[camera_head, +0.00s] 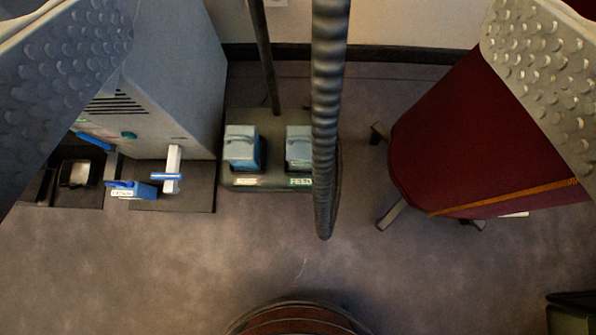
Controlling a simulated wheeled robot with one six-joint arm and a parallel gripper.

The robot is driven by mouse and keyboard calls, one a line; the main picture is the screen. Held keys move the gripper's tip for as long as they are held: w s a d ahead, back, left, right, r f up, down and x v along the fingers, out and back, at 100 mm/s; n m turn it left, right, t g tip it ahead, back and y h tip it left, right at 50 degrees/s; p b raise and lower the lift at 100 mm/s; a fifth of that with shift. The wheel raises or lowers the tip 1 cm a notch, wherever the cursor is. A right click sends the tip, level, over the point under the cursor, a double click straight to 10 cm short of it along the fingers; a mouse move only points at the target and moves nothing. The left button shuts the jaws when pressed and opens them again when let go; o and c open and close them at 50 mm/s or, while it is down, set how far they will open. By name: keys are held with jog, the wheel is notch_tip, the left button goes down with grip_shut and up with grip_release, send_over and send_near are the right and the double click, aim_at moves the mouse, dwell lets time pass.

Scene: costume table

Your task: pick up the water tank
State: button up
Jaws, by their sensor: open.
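My gripper (308,105) is open wide, with one dimpled finger at the upper left and the other at the upper right. Nothing is held between the fingers. I cannot tell for sure which thing is the water tank. A tall pale grey machine (180,70) with vents and blue-handled parts stands at left, partly hidden by the left finger. Two blue-grey blocks, one at left (242,148) and one at right (298,146), sit on a dark green base (262,182) marked "FEED". The gripper looks down from above and appears apart from all of these.
A dark ribbed hose (328,110) hangs down the middle and hides part of the base. A dark pole (264,55) rises from the base. A round brown thing (298,322) is at the bottom edge. The lower-left floor is clear.

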jog(key=w+f+g, duration=0.2)
jog(key=w+f, duration=0.5)
jog(key=f, duration=0.4)
jog(key=g, duration=0.7)
send_over(302, 143)
jog(key=s, duration=0.7)
notch_tip(302, 143, down, 37)
jog(key=shift+w+r+x, duration=0.1)
jog(key=shift+w+x, duration=0.1)
jog(key=shift+x, duration=2.6)
jog(key=shift+w+r+x, duration=0.1)
jog(key=shift+w+x, duration=0.15)
jog(key=shift+x, duration=2.5)
jog(key=shift+w+r+x, duration=0.1)
jog(key=shift+w+x, duration=0.1)
jog(key=shift+x, duration=2.6)
jog(key=c, duration=1.5)
